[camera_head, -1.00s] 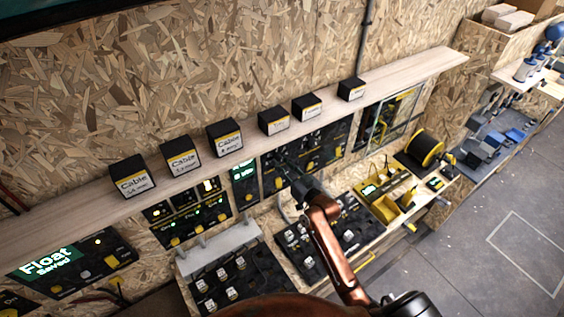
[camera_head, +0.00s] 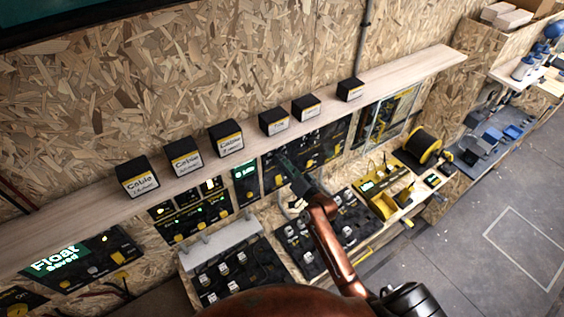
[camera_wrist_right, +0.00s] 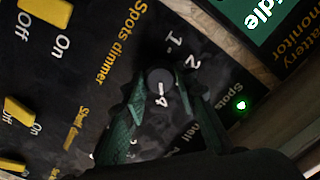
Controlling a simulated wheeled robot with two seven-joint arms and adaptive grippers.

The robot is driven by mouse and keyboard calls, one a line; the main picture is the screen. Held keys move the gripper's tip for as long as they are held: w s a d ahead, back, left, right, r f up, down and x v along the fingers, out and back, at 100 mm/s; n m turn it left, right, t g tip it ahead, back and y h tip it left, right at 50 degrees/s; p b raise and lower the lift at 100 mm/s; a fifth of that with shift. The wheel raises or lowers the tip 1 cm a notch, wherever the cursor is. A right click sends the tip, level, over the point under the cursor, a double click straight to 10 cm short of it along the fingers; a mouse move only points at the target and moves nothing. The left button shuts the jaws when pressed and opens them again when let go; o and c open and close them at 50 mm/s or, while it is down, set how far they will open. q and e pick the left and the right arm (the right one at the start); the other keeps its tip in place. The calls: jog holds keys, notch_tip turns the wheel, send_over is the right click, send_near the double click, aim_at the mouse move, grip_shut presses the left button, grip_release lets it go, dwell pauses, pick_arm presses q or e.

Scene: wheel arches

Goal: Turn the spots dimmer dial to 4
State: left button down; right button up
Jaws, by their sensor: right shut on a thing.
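In the right wrist view the spots dimmer dial (camera_wrist_right: 160,75) is a small dark round knob on a black panel (camera_wrist_right: 105,85). The yellow label "Spots dimmer" lies to its left. White marks "1" and "2" show above and right of it, and a white "4" shows just below it, between the fingers. My right gripper (camera_wrist_right: 160,82) is shut on the dial, one green finger on each side. I cannot tell exactly where the pointer stands. In the head view my right gripper (camera_head: 287,166) is at the panel below the shelf and hides the dial. My left gripper is not in view.
Yellow On/Off switches (camera_wrist_right: 20,112) sit left of the dial. A lit green "Spots" lamp (camera_wrist_right: 241,104) and a green "Idle" display (camera_wrist_right: 272,20) are to the right. The wooden shelf (camera_head: 395,82) with black boxes overhangs the panels. Black trays (camera_head: 235,268) lie below.

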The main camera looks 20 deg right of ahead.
dwell(0.3)
jog(key=o, duration=1.2)
jog(key=shift+c, duration=0.2)
jog(key=s+d, duration=0.1)
jog(key=s, duration=1.1)
jog(key=shift+d, duration=0.4)
jog(key=shift+f, duration=0.2)
